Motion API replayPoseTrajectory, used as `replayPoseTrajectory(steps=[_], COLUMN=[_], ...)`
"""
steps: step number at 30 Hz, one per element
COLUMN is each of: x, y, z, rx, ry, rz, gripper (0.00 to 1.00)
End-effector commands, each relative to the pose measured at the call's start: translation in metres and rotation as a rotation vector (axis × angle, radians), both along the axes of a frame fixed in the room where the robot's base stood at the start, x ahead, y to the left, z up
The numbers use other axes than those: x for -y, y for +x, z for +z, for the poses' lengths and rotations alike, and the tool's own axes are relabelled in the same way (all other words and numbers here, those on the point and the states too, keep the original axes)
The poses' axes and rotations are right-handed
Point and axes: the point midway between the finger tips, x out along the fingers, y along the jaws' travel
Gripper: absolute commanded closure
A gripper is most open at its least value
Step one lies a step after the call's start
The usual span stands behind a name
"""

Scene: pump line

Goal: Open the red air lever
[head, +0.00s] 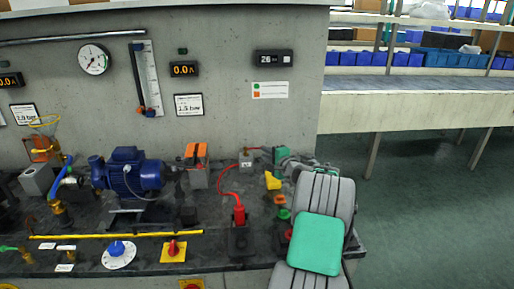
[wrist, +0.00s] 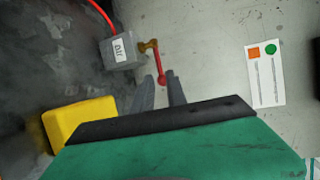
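The red air lever (wrist: 160,64) shows in the wrist view as a thin red bar ending in a round knob. It hangs from a brass fitting (wrist: 148,46) on a grey box labelled "air" (wrist: 121,50). My gripper (wrist: 161,77) is open, its two dark fingers pointing toward the lever. The knob appears between the fingertips in the picture, with a gap to each side; I cannot tell whether it lies at their depth. In the head view the grey air box (head: 248,156) stands against the wall, and my gripper hides the lever.
A yellow block (wrist: 76,122) sits close to the left of my gripper. A red hose (head: 222,182) runs from the air box to a red plug (head: 239,212). A blue pump (head: 130,176) and a red-topped switch (head: 174,247) stand further left. A sign (wrist: 265,75) is on the wall.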

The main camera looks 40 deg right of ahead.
Motion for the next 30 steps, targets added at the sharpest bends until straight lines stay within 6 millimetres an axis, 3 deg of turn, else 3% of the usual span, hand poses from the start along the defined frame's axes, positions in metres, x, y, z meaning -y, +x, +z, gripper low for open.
replayPoseTrajectory(steps=[12, 21, 27, 30], x=[0.012, 0.013, 0.013, 0.012], y=[0.067, 0.072, 0.071, 0.071], z=[-0.012, -0.013, -0.013, -0.013], rx=[-0.002, -0.004, -0.004, -0.005], ry=[-0.003, -0.004, -0.004, -0.004], rz=[0.004, 0.002, 0.002, 0.002], gripper=[0.82, 0.82, 0.99, 1.0])
